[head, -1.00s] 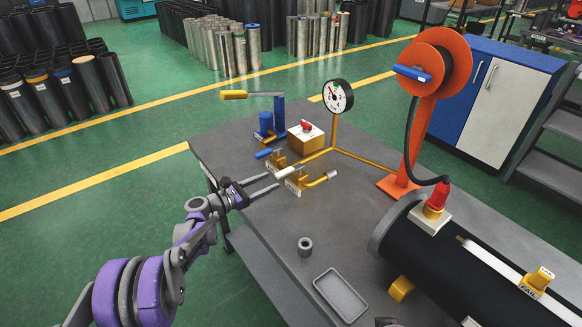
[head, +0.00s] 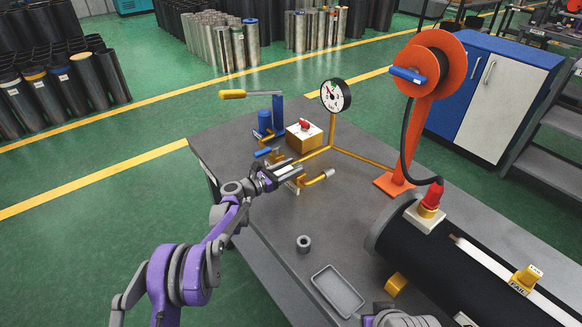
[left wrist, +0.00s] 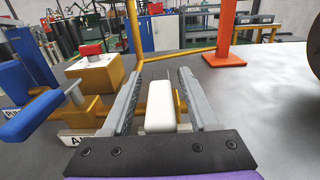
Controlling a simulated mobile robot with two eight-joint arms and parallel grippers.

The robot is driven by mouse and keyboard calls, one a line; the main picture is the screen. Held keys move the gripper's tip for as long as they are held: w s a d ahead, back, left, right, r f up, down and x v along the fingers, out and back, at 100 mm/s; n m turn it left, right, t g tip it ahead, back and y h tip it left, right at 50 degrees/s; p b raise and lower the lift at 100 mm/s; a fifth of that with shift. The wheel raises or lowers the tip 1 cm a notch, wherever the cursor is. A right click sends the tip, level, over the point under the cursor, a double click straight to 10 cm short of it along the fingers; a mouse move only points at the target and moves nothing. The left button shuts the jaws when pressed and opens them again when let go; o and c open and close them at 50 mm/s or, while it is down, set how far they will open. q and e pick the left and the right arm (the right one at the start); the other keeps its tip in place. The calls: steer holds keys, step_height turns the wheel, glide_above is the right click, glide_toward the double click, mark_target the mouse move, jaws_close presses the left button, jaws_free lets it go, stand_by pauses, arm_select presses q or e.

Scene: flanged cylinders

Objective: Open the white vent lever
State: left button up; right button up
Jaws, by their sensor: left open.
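The white vent lever (left wrist: 160,107) shows in the left wrist view, pointing toward the camera from the brass pipework. It lies between the two grey fingers of my left gripper (left wrist: 157,95), with a visible gap on either side. In the head view my left gripper (head: 289,169) is at the valves near the table's left edge, and its fingers mostly hide the white lever. My left gripper is open. Part of my right arm shows at the bottom edge of the head view, but its fingers cannot be made out.
A blue lever (left wrist: 32,110) sits left of the gripper, beside a brass box with a red switch (left wrist: 91,62). A pressure gauge (head: 336,95) stands behind on brass pipe. An orange reel stand (head: 408,140), grey ring (head: 303,243) and tray (head: 338,291) are on the table.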

arm_select(q)
jaws_close()
stand_by(1.4)
